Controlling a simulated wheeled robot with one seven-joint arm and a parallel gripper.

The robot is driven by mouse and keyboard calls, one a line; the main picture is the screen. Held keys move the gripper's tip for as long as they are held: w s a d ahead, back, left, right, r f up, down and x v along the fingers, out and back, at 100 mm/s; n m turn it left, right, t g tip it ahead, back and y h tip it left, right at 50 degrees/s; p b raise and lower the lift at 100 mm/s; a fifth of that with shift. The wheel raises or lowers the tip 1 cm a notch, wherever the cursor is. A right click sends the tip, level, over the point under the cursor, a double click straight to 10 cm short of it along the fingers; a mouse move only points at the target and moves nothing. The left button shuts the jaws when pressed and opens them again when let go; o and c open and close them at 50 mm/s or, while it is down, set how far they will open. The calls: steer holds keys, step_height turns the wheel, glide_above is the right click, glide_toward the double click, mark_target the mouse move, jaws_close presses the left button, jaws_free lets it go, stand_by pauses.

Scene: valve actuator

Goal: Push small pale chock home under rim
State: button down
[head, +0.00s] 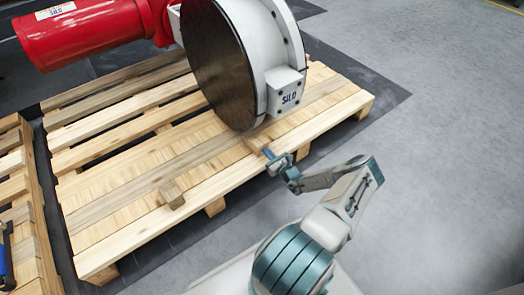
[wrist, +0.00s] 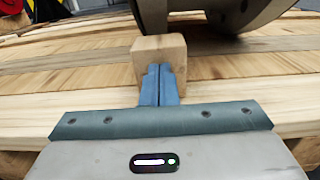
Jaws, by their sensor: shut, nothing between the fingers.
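The small pale chock (wrist: 159,52) is a light wooden block lying on the pallet, straight ahead of my gripper in the wrist view. In the head view, the chock (head: 256,143) is small and partly hidden at the foot of the big disc. The disc's dark rim (wrist: 205,17) rises just behind and to the right of the chock. My gripper (wrist: 160,70) is shut and empty, its blue fingertips against or very close to the chock's near face; contact is hard to tell. The gripper (head: 267,152) also shows in the head view, at the pallet's near edge.
The white valve body (head: 283,90) with its red actuator (head: 85,35) rests on the wooden pallet (head: 130,205). A second wooden block (head: 172,193) sits on the pallet to the left. Another pallet (head: 25,225) stands at far left. The grey floor at right is clear.

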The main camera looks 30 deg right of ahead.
mark_target(263, 154)
steer(key=shift+w+a+b, duration=0.15)
steer(key=shift+w+b, duration=0.4)
steer(key=shift+w, duration=1.25)
steer(key=shift+s+d+r+p, duration=0.15)
steer(key=shift+s+p, duration=1.15)
steer(key=shift+s, duration=1.3)
steer(key=s, duration=0.1)
steer(key=s+p, duration=0.1)
steer(key=s, duration=0.2)
steer(key=shift+s+d, duration=0.25)
steer(key=shift+s, duration=0.1)
